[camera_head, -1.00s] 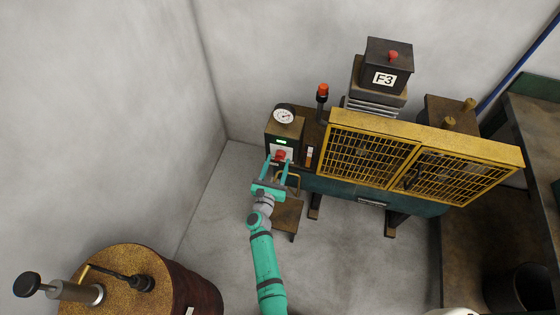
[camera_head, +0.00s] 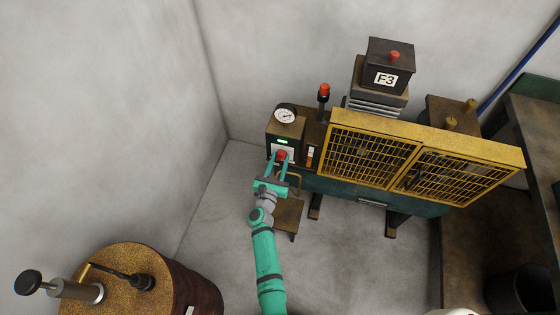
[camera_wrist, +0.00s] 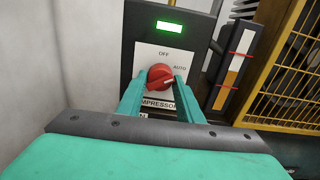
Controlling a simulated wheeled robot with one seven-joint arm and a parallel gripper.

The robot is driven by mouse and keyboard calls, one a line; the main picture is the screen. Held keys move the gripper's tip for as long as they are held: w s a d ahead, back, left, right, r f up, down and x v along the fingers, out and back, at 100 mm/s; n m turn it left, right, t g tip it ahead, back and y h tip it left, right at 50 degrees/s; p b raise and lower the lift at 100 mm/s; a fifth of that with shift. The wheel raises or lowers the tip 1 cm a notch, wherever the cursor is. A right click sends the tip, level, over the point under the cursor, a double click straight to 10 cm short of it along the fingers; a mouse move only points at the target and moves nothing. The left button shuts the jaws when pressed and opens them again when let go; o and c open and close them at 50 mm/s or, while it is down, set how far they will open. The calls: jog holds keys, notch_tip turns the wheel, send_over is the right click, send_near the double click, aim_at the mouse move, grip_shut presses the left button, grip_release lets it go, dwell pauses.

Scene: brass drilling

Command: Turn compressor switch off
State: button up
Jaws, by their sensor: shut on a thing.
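The compressor switch is a round red knob (camera_wrist: 160,77) on a white plate (camera_wrist: 148,57) marked OFF at the top, AUTO at the right and COMPRESSOR below. My gripper (camera_wrist: 161,82) is shut on the knob, one teal finger on each side. In the head view the red knob (camera_head: 281,155) also shows between the fingers of my gripper (camera_head: 281,160). The fingers partly cover the lower lettering. A lit green display (camera_wrist: 170,26) sits above the plate.
A pressure gauge (camera_head: 285,115) tops the control box. A yellow mesh guard (camera_head: 420,152) stands close to the right, with a red-topped lamp (camera_head: 324,92) between. A brown drum (camera_head: 135,275) is at the lower left; the floor between is clear.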

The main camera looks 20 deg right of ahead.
jog(key=shift+d, duration=0.15)
jog(key=n, duration=0.5)
jog(key=shift+s+n, duration=0.1)
jog(key=shift+n, duration=0.3)
jog(key=n, duration=0.5)
jog(key=shift+n, duration=0.3)
jog(key=o, duration=1)
jog(key=v, duration=1)
jog(key=shift+s+a, duration=0.25)
jog(key=shift+s, duration=0.05)
